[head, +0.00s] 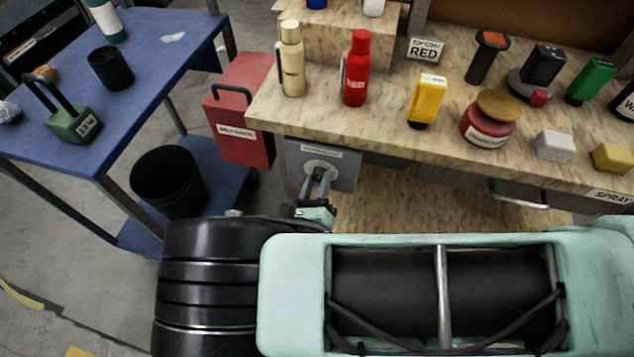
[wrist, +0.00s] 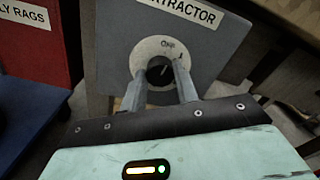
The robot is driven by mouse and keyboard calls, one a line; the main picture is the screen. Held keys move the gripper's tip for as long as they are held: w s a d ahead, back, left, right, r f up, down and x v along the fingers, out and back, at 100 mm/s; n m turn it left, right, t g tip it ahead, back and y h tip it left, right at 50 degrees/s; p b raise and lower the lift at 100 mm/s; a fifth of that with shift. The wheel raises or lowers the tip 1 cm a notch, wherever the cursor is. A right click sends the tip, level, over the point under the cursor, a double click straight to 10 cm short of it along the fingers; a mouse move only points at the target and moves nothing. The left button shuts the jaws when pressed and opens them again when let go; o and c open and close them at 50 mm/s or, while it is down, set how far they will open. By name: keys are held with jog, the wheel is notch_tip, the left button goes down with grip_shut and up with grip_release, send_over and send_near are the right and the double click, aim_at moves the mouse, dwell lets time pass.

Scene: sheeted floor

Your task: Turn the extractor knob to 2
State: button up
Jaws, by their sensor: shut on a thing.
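The extractor panel is a grey box (head: 341,172) under the left end of the wooden workbench, with a label that reads "...TRACTOR" in the wrist view (wrist: 215,50). On it is a pale round dial plate with a dark round knob (wrist: 159,71) at its centre. A light pointer line shows on the knob. Part of a mark shows at the top of the dial; the other numbers are hidden or too small to read. My gripper (wrist: 160,78) has its two grey fingers on either side of the knob, shut on it. It also shows in the head view (head: 319,178).
A red cabinet (head: 240,110) stands left of the panel. A blue cart (head: 60,140) with a black bin (head: 168,182) is further left. Bottles and other items, including a red bottle (head: 356,75), stand on the workbench (head: 300,125) above. A drawer handle (head: 520,198) is to the right.

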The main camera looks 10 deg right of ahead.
jog(key=m, duration=1)
jog(key=shift+m, duration=0.3)
jog(key=shift+m+p, duration=0.4)
jog(key=shift+m, duration=1.3)
jog(key=shift+f, duration=0.1)
jog(key=o, duration=1)
jog(key=shift+s+a, duration=0.1)
